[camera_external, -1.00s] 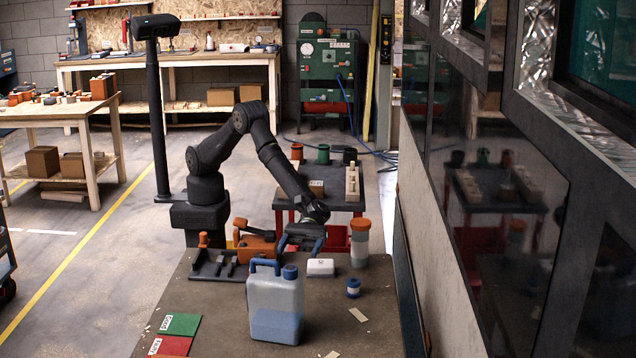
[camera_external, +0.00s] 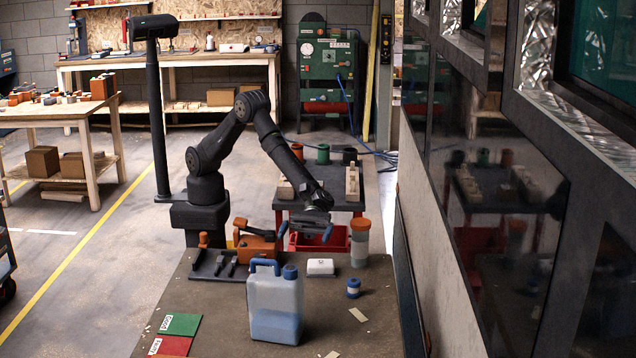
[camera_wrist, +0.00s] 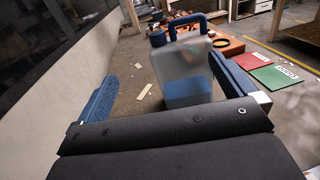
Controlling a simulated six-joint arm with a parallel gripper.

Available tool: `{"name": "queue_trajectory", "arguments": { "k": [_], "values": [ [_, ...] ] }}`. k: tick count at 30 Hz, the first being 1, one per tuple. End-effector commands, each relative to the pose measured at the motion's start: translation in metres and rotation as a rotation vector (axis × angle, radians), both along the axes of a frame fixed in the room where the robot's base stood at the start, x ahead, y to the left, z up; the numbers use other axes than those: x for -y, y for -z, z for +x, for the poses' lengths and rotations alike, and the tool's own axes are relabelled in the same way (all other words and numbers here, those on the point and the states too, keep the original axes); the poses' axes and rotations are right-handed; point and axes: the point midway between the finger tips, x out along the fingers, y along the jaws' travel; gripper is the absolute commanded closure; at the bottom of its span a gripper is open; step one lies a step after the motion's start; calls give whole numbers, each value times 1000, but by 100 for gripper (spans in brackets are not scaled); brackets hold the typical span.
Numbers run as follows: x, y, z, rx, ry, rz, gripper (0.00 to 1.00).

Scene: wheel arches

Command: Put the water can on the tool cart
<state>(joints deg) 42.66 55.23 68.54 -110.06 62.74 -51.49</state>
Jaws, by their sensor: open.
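The water can (camera_external: 275,303) is a translucent jug with a blue handle, a blue cap and blue liquid in its lower part. It stands upright near the front of the table. My gripper (camera_external: 306,233) is open and empty, above and behind the can, over the far part of the table. In the wrist view the can (camera_wrist: 186,72) shows ahead between the two blue fingers of my gripper (camera_wrist: 165,88), apart from them. I cannot make out which of the carts in view is the tool cart.
Green (camera_external: 180,324) and red (camera_external: 170,346) panels lie at left. A dark wall stands close on the right.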

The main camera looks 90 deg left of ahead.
Motion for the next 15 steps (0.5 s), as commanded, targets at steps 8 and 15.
{"name": "queue_trajectory", "arguments": {
  "k": [8,15],
  "values": [
    [6,-95,-11,21,32,23,0],
    [29,-43,-82,175,267,229,0]
  ]
}}
